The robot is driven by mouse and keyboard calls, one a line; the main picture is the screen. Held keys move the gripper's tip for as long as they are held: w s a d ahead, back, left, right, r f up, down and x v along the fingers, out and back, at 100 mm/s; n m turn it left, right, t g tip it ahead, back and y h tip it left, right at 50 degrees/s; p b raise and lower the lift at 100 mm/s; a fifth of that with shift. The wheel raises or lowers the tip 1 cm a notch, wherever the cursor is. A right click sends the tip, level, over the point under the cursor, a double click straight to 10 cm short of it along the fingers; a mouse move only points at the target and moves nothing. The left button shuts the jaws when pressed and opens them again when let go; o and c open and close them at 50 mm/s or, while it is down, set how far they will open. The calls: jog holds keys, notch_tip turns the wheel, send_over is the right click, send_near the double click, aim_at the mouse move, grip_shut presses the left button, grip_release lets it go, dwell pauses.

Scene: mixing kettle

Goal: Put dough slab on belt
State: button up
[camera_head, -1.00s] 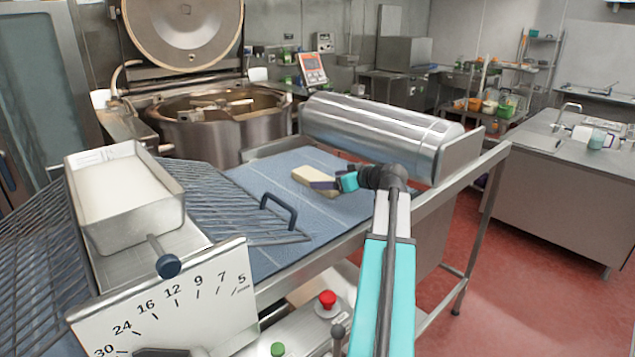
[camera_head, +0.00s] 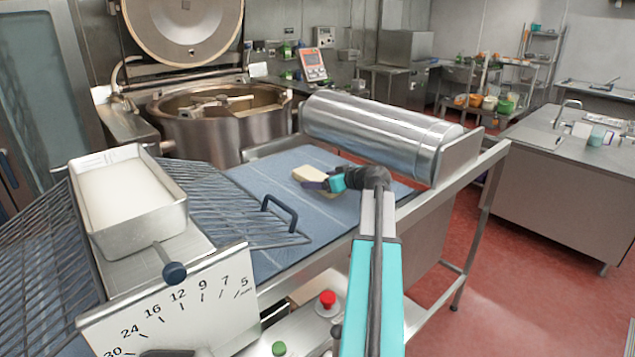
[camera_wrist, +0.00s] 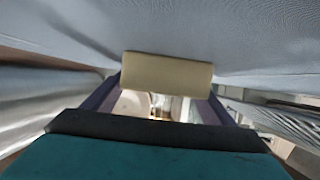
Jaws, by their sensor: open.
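The pale dough slab (camera_head: 307,174) appears to lie on the blue belt (camera_head: 290,205), between the wire guard and the steel roller. My gripper (camera_head: 316,184) is open, low over the belt at the slab's near right end, and covers part of it. In the wrist view the slab (camera_wrist: 166,76) spans the gap at the tips of the two dark purple fingers (camera_wrist: 160,92), with the belt (camera_wrist: 200,28) filling the top of the picture. Whether the fingers touch the slab cannot be told.
The big steel roller (camera_head: 375,135) lies across the belt just behind my gripper. A wire guard (camera_head: 215,205) with a dark handle and a flour tray (camera_head: 130,200) stand at the left. A red button (camera_head: 327,299) is on the front. The belt in front of the slab is clear.

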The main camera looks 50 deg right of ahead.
jog(key=shift+r, duration=0.1)
jog(key=c, duration=1.7)
jog(key=shift+o, duration=0.2)
jog(key=shift+r, duration=0.15)
jog(key=shift+r+b, duration=1)
jog(key=shift+r, duration=0.45)
jog(key=s+a+b, duration=0.1)
jog(key=s+a, duration=0.2)
jog(key=s, duration=0.1)
jog(key=s+a+r+b, duration=0.1)
jog(key=s+a+b, duration=0.1)
jog(key=s+a, duration=0.2)
jog(key=s+a+b, duration=0.1)
jog(key=s+a, duration=0.2)
jog(key=s, duration=0.1)
jog(key=shift+a+r+b, duration=0.25)
jog(key=shift+r+b, duration=0.1)
